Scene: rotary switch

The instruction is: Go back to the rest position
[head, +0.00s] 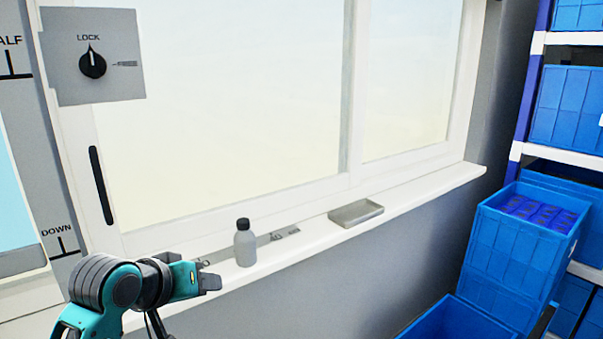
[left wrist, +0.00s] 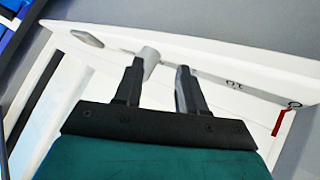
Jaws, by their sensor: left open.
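My left gripper (head: 210,281) is in the head view at the lower left, beside the window sill and left of the grey bottle. In the left wrist view its two dark fingers (left wrist: 160,85) stand apart with nothing held between them. The rotary switch (head: 92,65) is a black knob on a grey plate at the upper left, its white mark toward LOCK. The gripper is well below the knob and apart from it. My right gripper is not in view.
The window sill (head: 300,240) carries a grey bottle (head: 245,248) with a black cap, small metal items and a shallow grey tray (head: 356,212). Blue crates (head: 510,252) stand on and by a rack at the right. The grey wall below the sill is clear.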

